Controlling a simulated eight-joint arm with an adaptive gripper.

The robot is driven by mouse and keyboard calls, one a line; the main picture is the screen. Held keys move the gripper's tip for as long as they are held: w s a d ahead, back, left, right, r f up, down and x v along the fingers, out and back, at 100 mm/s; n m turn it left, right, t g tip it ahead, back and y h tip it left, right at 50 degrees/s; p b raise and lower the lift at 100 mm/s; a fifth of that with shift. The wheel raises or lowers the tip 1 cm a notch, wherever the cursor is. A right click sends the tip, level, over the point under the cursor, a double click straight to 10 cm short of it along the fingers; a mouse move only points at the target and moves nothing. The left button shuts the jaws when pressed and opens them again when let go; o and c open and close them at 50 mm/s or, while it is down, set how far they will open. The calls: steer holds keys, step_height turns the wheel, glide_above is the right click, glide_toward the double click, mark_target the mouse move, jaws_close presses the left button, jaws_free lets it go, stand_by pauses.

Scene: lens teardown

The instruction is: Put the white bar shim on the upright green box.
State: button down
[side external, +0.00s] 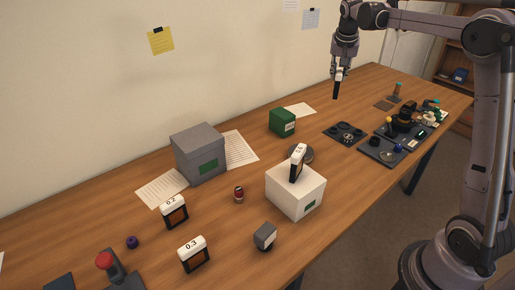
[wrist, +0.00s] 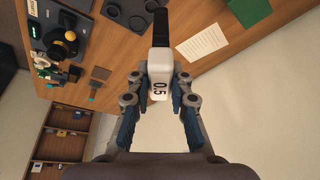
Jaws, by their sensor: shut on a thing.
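My gripper (side external: 337,76) is high over the far part of the table, shut on a shim with a white block top marked 0.5 (wrist: 160,75) and a long black bar. In the side view the black bar (side external: 336,91) points down from the fingers, clear of the table. In the wrist view my gripper (wrist: 160,90) has a finger on each side of the white block. The green box (side external: 282,122) stands upright on the table, lower and left of my gripper, with nothing on top. Part of it shows at the top edge of the wrist view (wrist: 249,10).
A white box (side external: 296,195) carries another white-topped shim (side external: 298,161). A grey box (side external: 199,153) stands at the wall side. Shims marked 0.2 (side external: 174,211) and 0.3 (side external: 194,254) stand nearer. Dark trays (side external: 345,134) lie right of the green box.

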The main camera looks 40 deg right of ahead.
steer(key=w+n, duration=0.2)
steer(key=w, duration=0.4)
steer(key=shift+t, duration=0.3)
steer(key=shift+w+a+f, duration=1.5)
steer(key=shift+w+f, duration=0.1)
steer(key=shift+f, duration=0.1)
steer(key=shift+w+a+f, duration=1.5)
steer(key=shift+w+f, duration=0.15)
steer(key=shift+f, duration=0.1)
steer(key=shift+w+a+f, duration=1.5)
steer(key=shift+w+f, duration=0.1)
steer(key=shift+f, duration=0.1)
steer(key=c, duration=1.2)
jaws_free()
steer(key=shift+f, duration=0.1)
